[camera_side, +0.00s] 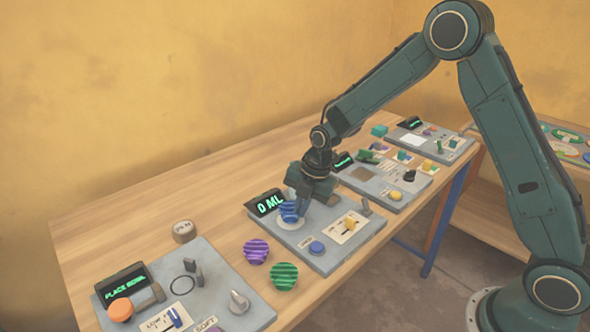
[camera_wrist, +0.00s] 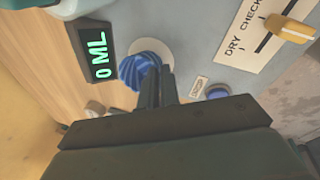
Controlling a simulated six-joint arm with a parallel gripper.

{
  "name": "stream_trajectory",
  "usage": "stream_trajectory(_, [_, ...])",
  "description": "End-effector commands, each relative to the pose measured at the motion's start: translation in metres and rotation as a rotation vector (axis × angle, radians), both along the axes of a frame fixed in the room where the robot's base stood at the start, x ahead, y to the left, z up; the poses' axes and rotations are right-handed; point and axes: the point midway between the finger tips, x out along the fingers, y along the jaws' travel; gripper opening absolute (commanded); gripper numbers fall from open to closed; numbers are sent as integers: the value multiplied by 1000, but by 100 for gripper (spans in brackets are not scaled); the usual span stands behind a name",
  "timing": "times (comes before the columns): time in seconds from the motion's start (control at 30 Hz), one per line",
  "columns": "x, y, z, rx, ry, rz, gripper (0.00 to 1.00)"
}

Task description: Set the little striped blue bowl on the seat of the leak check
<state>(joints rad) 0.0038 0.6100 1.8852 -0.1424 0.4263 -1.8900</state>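The little striped blue bowl (camera_side: 289,211) is at the station with the "0 ML" display, below my gripper in the side view. In the wrist view the bowl (camera_wrist: 138,71) overlaps a pale round seat (camera_wrist: 164,53) on the grey panel, and lies partly off its centre. My gripper (camera_wrist: 160,72) points down with its two fingers close together, and the bowl's edge lies between the fingertips. I cannot tell whether the bowl touches the seat. That panel carries a "DRY CHECK" slider label (camera_wrist: 243,40); no "leak check" label is readable.
A purple striped bowl (camera_side: 256,251) and a green striped bowl (camera_side: 284,276) stand on the bench in front. A nearer station with a "PLACE BOWL" display (camera_side: 124,287) has a dark ring (camera_side: 190,264). A blue button (camera_side: 317,248) and yellow-handled slider (camera_side: 350,224) stand near my gripper.

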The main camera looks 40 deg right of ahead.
Motion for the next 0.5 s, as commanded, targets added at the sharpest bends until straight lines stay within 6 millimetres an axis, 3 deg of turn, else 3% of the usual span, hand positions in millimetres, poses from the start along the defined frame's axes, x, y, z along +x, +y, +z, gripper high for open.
stream_trajectory(0.5, [0, 0, -5, 0, 1, 0, 0])
